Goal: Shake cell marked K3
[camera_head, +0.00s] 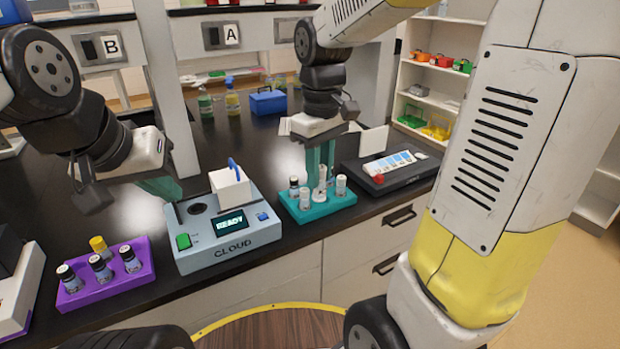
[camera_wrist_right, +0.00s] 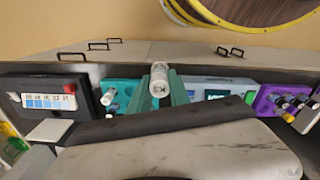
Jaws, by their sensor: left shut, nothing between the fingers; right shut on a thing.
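My right gripper (camera_head: 320,168) is shut on a white-capped vial (camera_head: 322,184) over the teal rack (camera_head: 318,213). In the right wrist view the cap of the held vial (camera_wrist_right: 159,78) faces the camera, with a marking that looks like K3 upside down. I cannot tell whether its bottom is clear of the rack. Other vials, such as one white-capped vial (camera_head: 341,185), stand in the rack. My left gripper (camera_head: 165,187) is shut and empty, just left of the grey CLOUD device (camera_head: 228,240), whose screen reads READY. Its white lid (camera_head: 230,190) appears raised.
A purple rack (camera_head: 105,287) with several vials stands left of the device. A black panel (camera_head: 400,178) with a chart and red knob lies right of the teal rack. Bottles (camera_head: 232,103) and a blue box (camera_head: 268,102) stand behind. The counter's front edge is close.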

